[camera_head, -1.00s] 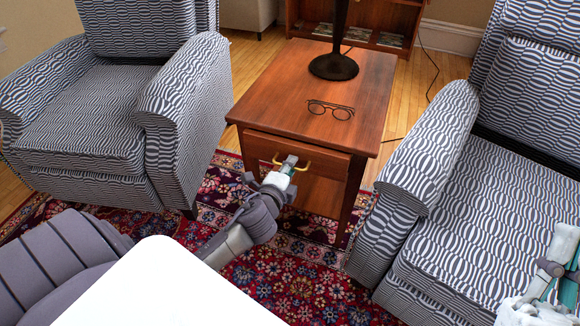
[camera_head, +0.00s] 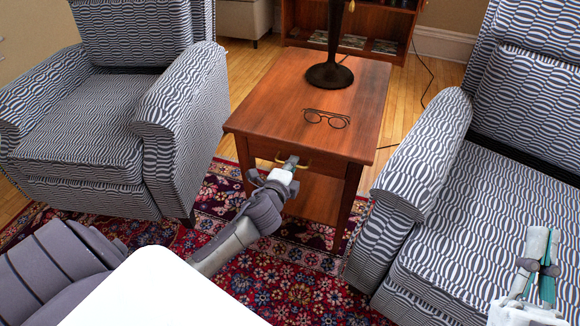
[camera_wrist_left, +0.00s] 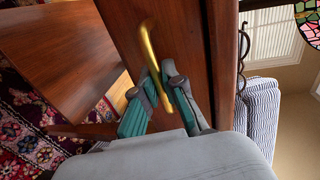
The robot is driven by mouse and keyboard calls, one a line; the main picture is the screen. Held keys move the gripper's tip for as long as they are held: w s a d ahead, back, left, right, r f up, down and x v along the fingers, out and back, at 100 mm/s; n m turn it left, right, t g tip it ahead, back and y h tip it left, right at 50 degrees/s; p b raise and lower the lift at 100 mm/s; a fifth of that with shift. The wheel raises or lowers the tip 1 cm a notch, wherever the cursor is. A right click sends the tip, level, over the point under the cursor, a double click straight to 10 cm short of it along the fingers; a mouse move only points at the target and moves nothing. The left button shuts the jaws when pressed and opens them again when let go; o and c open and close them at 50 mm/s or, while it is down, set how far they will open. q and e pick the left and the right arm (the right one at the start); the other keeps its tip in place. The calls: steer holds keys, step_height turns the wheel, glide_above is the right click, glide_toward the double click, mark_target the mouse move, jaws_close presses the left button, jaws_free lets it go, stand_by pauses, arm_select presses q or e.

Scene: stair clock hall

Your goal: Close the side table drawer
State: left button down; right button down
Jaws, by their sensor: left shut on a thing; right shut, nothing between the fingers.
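The wooden side table (camera_head: 275,95) stands between two patterned armchairs. Its drawer front (camera_head: 262,150) sits under the table top and looks about flush with the table's frame. The brass drawer handle (camera_head: 306,165) is partly hidden by my left gripper (camera_head: 289,163). In the left wrist view, the fingers of my left gripper (camera_wrist_left: 162,82) are shut on the curved brass handle (camera_wrist_left: 147,42), one finger on each side of it. My right gripper (camera_head: 543,240) is shut and empty at the right edge of the head view, in front of the right armchair's seat.
A lamp base (camera_head: 329,76) and a pair of glasses (camera_head: 327,118) rest on the table top. The left armchair (camera_head: 180,110) and right armchair (camera_head: 425,160) flank the table closely. A patterned red rug (camera_head: 290,280) covers the floor in front.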

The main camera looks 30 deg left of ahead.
arm_select(q)
steer(key=shift+w+r, duration=0.1)
steer(key=c, duration=1.2)
jaws_free()
steer(key=shift+w, duration=0.15)
steer(key=shift+c, duration=0.2)
steer(key=v, duration=1.2)
